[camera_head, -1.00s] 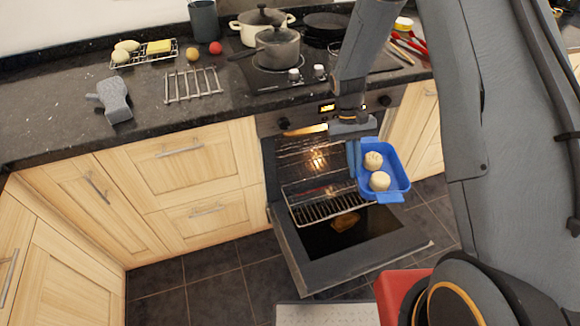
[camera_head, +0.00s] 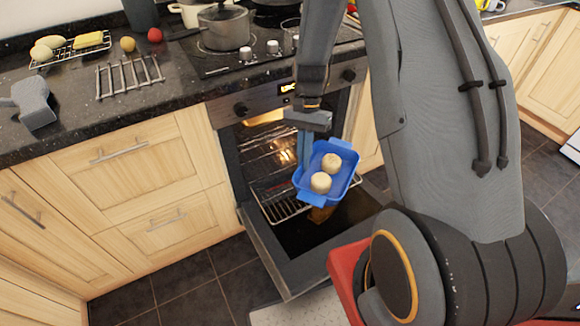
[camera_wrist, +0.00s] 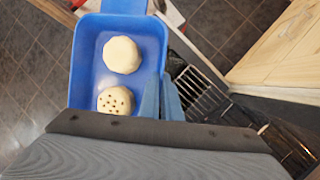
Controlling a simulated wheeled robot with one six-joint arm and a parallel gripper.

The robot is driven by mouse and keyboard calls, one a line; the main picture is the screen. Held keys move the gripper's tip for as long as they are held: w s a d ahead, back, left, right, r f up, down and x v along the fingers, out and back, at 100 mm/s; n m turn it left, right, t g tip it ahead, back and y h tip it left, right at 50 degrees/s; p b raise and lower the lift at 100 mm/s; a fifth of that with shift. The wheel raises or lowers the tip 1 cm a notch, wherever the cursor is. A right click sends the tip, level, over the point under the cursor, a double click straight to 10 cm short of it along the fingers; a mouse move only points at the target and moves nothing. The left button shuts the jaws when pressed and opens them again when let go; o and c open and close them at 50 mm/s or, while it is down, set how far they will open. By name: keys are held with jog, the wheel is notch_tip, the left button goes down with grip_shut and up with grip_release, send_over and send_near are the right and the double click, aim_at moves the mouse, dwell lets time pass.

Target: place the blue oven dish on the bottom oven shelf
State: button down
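The blue oven dish (camera_head: 341,181) holds two round pale buns, and hangs in the air above the lowered oven door, in front of the open oven (camera_head: 268,140). My gripper (camera_head: 305,150) is shut on the dish's left wall in the head view. In the wrist view the fingers (camera_wrist: 161,100) straddle the dish's right wall, and the dish (camera_wrist: 84,66) shows from above. One bun is smooth and one has dark dots. A lower wire shelf (camera_head: 277,208) sticks partly out of the oven; a higher rack lies inside. The dish and gripper hide part of the oven's right side.
The oven door (camera_head: 285,250) is folded down, with a brownish patch on it. The worktop edge and hob (camera_head: 245,62) with pots (camera_head: 224,30) are above. Wooden cupboards (camera_head: 150,180) flank the oven. The dark tiled floor is clear at front left.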

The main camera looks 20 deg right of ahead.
jog(key=d+f+m+t+b, duration=0.8)
jog(key=d+f+m+b, duration=1)
jog(key=m+b, duration=0.6)
jog(key=w+a+f+m, duration=0.1)
jog(key=w+a, duration=0.1)
jog(key=w, duration=0.8)
jog(key=w+a, duration=0.2)
jog(key=w, duration=0.7)
jog(key=shift+y, duration=0.4)
jog(key=shift+w+a+f+b, duration=0.1)
jog(key=shift+f+b, duration=0.4)
jog(key=shift+f, duration=1.1)
jog(key=shift+w+a+f+b, duration=0.1)
jog(key=shift+f+b, duration=0.4)
jog(key=shift+f, duration=1.1)
jog(key=shift+w+f, duration=0.1)
jog(key=shift+w, duration=0.05)
jog(key=shift+f, duration=0.15)
jog(key=c, duration=2)
grip_release()
